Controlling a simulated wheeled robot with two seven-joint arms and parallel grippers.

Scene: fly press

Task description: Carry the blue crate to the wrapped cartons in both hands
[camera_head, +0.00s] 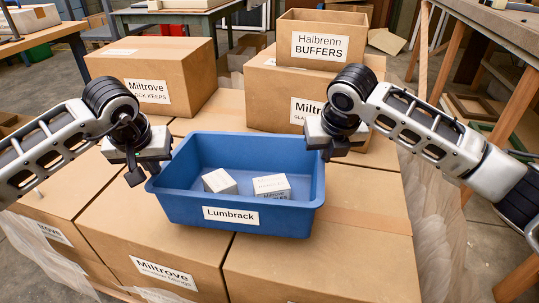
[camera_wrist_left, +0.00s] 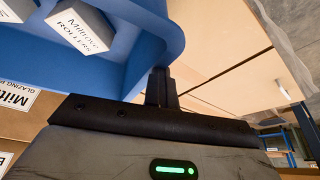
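The blue crate (camera_head: 180,205), labelled Lumbrack, is over the tops of the wrapped cartons (camera_head: 375,240) in the head view, roughly level. I cannot tell whether it rests on them or hangs just above. Two small white boxes (camera_head: 272,187) lie in it. My left gripper (camera_head: 143,172) is at its left rim. In the left wrist view its fingers (camera_wrist_left: 162,88) are close together at the crate's blue wall (camera_wrist_left: 150,45), seemingly shut on the rim. My right gripper (camera_head: 331,152) is at the right rim and appears shut on it; its fingertips are partly hidden.
Behind the crate stand a Miltrove box (camera_head: 155,70) at left, another Miltrove box (camera_head: 262,100) at right, and a Halbrenn Buffers box (camera_head: 322,40) on top of that one. Carton tops in front of and to the right of the crate are bare. A workbench (camera_head: 495,30) stands at far right.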

